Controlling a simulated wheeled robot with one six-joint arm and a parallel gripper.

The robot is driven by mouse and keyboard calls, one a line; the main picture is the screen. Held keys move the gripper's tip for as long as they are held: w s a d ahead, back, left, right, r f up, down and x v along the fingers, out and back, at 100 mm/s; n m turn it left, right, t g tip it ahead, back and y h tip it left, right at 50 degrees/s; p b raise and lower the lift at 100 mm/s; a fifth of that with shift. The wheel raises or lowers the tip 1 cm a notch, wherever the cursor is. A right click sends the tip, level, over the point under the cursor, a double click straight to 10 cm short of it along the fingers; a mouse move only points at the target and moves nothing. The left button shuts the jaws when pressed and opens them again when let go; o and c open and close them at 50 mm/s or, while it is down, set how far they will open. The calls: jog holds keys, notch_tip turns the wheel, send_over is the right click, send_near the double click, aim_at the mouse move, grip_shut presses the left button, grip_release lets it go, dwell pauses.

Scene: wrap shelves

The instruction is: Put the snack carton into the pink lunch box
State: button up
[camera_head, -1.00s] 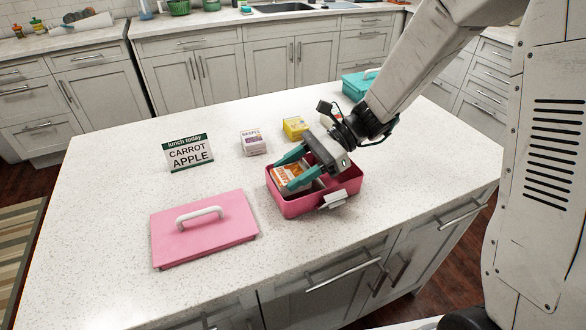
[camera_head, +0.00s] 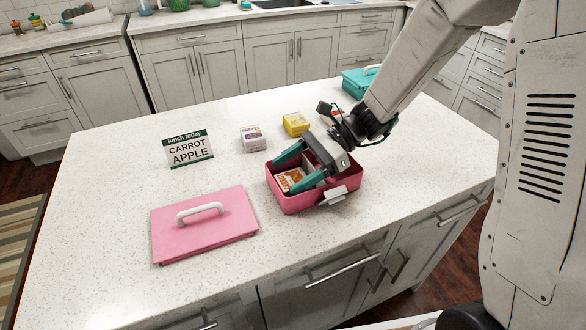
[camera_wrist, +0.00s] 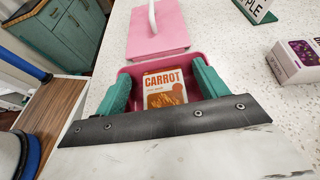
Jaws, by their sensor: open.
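The pink lunch box (camera_head: 318,202) stands open on the white island counter, and its near wall shows a white latch. An orange and white carton marked CARROT (camera_wrist: 164,88) is inside the box; it also shows in the head view (camera_head: 290,180), at the box's left part. My gripper (camera_head: 296,172) is over the box with its teal fingers apart, one on either side of the carton. In the wrist view the gap between the fingers (camera_wrist: 158,88) holds the carton, with space visible beside it. The carton's lower part is hidden by my gripper.
The pink lid (camera_head: 205,238) with a white handle lies left of the box. A sign (camera_head: 189,150) reads "lunch today CARROT APPLE". A purple and white carton (camera_head: 252,138), a yellow carton (camera_head: 296,124) and a teal box (camera_head: 357,83) stand behind.

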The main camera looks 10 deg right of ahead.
jog(key=shift+r, duration=0.6)
jog(key=v, duration=1.2)
jog(key=s+d+r+n+t+h, duration=0.2)
jog(key=s+d+n+h, duration=0.1)
jog(key=s, duration=0.4)
jog(key=s+d+r+n+t+h, duration=0.1)
jog(key=s+d+r+n+h, duration=0.1)
jog(key=s+n+h, duration=0.3)
jog(key=s+d+r+n+t+h, duration=0.2)
jog(key=s+d+n+h, duration=0.2)
jog(key=s, duration=0.7)
jog(key=shift+d+r+n+t+h, duration=0.3)
jog(key=shift+d+r+n+h, duration=0.1)
jog(key=shift+n, duration=0.8)
